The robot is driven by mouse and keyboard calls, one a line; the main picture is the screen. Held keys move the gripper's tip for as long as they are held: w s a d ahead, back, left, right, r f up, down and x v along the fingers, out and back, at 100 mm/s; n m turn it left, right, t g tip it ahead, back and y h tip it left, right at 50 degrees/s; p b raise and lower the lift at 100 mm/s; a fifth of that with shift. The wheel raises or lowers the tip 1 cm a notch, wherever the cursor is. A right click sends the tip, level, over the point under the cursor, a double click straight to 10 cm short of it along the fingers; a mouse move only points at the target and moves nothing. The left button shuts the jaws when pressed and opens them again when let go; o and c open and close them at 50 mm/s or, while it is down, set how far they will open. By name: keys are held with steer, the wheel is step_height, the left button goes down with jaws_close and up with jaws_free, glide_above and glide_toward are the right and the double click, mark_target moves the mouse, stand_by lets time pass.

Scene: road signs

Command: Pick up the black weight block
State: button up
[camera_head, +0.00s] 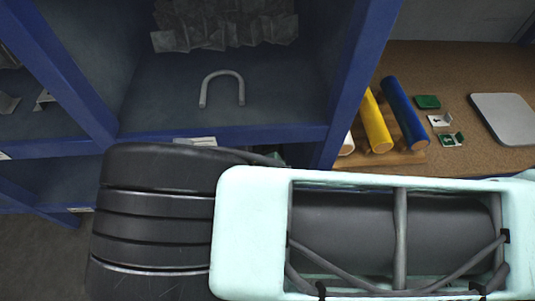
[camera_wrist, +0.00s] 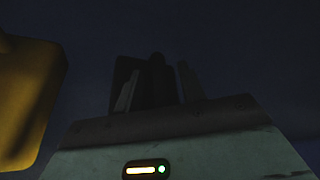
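In the wrist view a dark block-like shape with a narrower top, probably the black weight block (camera_wrist: 153,78), stands beyond and between my fingers. It is very dim, and its edges blur into the dark background. My gripper (camera_wrist: 158,85) shows there with its two fingers apart, one on each side of the shape's middle. I cannot tell whether either finger touches it. In the head view my arm covers the lower middle, and neither my gripper nor the black block can be seen.
A yellow object (camera_wrist: 25,100) stands close at left in the wrist view. In the head view a blue shelf unit (camera_head: 225,135) holds a grey U-shaped piece (camera_head: 222,88). A brown board (camera_head: 440,75) at right carries yellow (camera_head: 375,122) and blue (camera_head: 404,112) cylinders and a grey plate (camera_head: 507,118).

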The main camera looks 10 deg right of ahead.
jaws_close()
steer(key=shift+r, duration=0.1)
stand_by(1.2)
